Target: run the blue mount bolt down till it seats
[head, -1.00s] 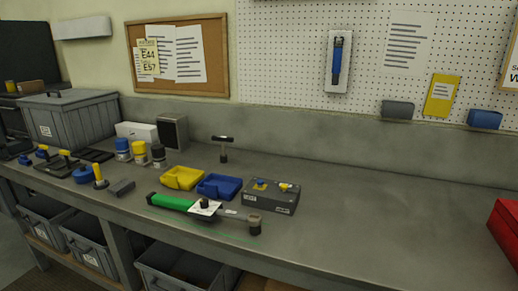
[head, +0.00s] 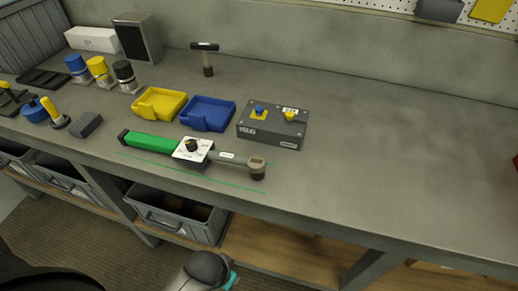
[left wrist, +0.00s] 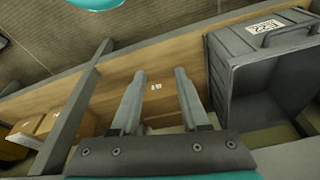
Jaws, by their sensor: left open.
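The blue mount bolt (head: 259,109) stands upright on a yellow patch on top of the grey block (head: 271,136), beside a yellow bolt (head: 290,116). How deep the blue bolt sits is too small to tell. A torque wrench with a green handle (head: 150,141) and a white dial plate (head: 192,149) lies on the bench in front, its dark round head (head: 257,170) to the right. My left gripper (left wrist: 166,73) is open and empty in the left wrist view, with the lower shelf beyond its fingers. In the head view neither gripper's fingers show.
Yellow (head: 160,104) and blue (head: 208,113) trays stand left of the block. A small hammer (head: 206,60) stands behind them. Several capped jars crowd the left. The bench (head: 390,165) right of the block is clear. A grey bin (left wrist: 263,90) sits on the shelf below.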

